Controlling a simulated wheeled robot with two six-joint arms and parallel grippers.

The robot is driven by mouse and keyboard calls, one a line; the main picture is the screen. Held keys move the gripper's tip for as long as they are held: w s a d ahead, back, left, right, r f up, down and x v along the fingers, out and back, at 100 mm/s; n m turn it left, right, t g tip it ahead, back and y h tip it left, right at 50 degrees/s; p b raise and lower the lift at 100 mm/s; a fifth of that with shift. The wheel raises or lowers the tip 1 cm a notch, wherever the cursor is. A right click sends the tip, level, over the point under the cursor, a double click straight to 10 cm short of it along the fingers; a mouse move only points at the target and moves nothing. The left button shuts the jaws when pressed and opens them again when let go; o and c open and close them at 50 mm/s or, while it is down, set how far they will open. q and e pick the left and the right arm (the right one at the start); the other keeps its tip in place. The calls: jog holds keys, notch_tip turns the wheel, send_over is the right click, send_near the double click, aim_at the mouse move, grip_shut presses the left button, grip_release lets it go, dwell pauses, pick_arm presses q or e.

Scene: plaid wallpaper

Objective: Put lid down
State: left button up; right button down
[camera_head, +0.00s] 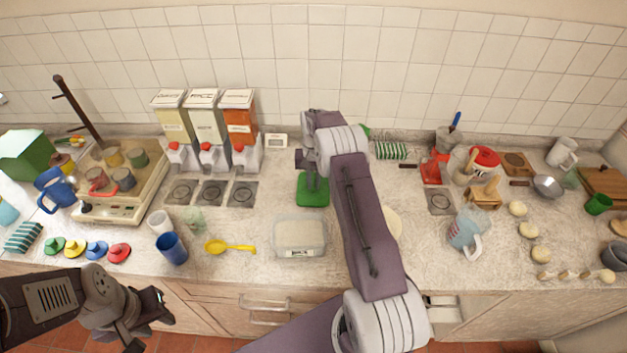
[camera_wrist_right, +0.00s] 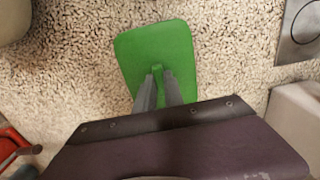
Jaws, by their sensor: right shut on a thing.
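The green lid (camera_head: 312,198) is a flat rounded rectangle behind the clear container (camera_head: 300,250), at the middle of the counter. My right gripper (camera_head: 312,178) is over the lid, and its fingers are shut on the small knob on top. The lid also shows in the right wrist view (camera_wrist_right: 150,50), with the fingers (camera_wrist_right: 158,88) pinching the knob. The lid looks level at or just over the counter; I cannot tell if it touches. The container is open at the top and holds something white. My left gripper (camera_head: 150,318) is open and empty in front of the counter.
A yellow spoon (camera_head: 230,246) and a blue cup (camera_head: 173,248) are left of the container. Three dispensers (camera_head: 205,125) stand at the back left, with metal plates before them. A jug (camera_head: 464,232) stands to the right. Bare counter surrounds the lid.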

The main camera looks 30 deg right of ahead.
aim_at(314, 184)
jog(key=shift+s, duration=0.1)
jog(key=c, duration=1.9)
grip_release()
jog(key=shift+f, duration=0.15)
jog(key=o, duration=0.5)
jog(key=shift+c, duration=0.2)
notch_tip(314, 184, up, 12)
jog(key=r+b, duration=0.1)
jog(key=s+a+n, duration=0.1)
jog(key=s+a, duration=0.2)
jog(key=s+a+n, duration=0.1)
jog(key=s+a, duration=0.3)
jog(key=s+a+f+n, duration=0.1)
jog(key=s+a, duration=0.2)
jog(key=a, duration=0.1)
jog(key=shift+s+n+t, duration=0.25)
jog(key=shift+n+t, duration=0.05)
jog(key=s+a+f+n, duration=0.1)
jog(key=s+a, duration=0.1)
jog(key=s, duration=0.5)
jog(key=s+a+f+n, duration=0.1)
jog(key=s+a+f, duration=0.1)
jog(key=s, duration=0.6)
jog(key=shift+a+f+n+t, duration=0.15)
jog(key=shift+a+n+t, duration=0.05)
jog(key=shift+n+t, duration=0.1)
